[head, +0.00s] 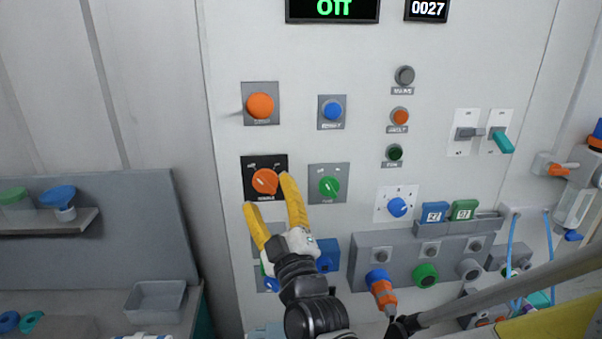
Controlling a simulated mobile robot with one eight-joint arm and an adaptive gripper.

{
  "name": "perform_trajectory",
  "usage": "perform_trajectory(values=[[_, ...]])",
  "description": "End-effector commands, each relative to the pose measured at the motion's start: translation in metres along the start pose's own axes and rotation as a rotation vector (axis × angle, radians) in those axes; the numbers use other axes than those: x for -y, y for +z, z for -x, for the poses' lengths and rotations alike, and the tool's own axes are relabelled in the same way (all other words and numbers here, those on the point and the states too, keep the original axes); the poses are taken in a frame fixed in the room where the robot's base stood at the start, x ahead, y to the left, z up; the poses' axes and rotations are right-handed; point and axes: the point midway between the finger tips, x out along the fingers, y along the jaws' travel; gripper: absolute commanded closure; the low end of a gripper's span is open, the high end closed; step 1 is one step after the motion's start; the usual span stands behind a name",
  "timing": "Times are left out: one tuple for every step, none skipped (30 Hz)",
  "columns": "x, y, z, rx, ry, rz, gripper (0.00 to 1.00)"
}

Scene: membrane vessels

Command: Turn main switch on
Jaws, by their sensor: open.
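The orange rotary switch (265,182) sits on a black square plate on the white panel, left of centre; its label is too small to read surely. A display (332,10) at the top of the panel reads "Off" in green. The right fingertip overlaps the plate's edge in the picture. Whether it touches the switch, I cannot tell. Nothing shows between the fingers. The gripper hides part of the plates below.
A green rotary switch (329,187) is close to the right. An orange round button (261,106) and a blue button (332,110) are above. A blue knob (397,207) and a grey connector box (360,262) stand right. A shelf (50,221) is at the left.

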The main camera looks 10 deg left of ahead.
Motion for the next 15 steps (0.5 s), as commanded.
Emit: perform_trajectory(values=[[0.000, 0.000, -0.009, 0.001, 0.001, 0.001, 0.32], [0.000, 0.001, -0.013, 0.001, 0.001, 0.001, 0.32], [0.000, 0.001, -0.018, 0.001, 0.001, 0.000, 0.32], [0.000, 0.001, -0.021, 0.001, 0.001, 0.000, 0.32], [0.000, 0.001, -0.024, 0.001, 0.000, -0.001, 0.32], [0.000, 0.000, -0.026, 0.001, 0.000, 0.000, 0.32], [0.000, 0.000, -0.028, 0.001, 0.000, 0.000, 0.32], [0.000, 0.000, -0.029, 0.001, 0.000, 0.000, 0.32], [0.000, 0.000, -0.030, 0.001, 0.000, 0.000, 0.32], [0.000, 0.000, -0.031, 0.001, 0.000, 0.000, 0.32], [0.000, 0.000, -0.031, 0.001, 0.000, 0.000, 0.32], [0.000, 0.000, -0.031, 0.001, 0.000, 0.000, 0.32], [0.000, 0.000, -0.031, 0.001, 0.000, 0.000, 0.32], [0.000, 0.000, -0.031, 0.001, 0.000, 0.000, 0.32], [0.000, 0.000, -0.031, 0.001, 0.000, 0.000, 0.32]])
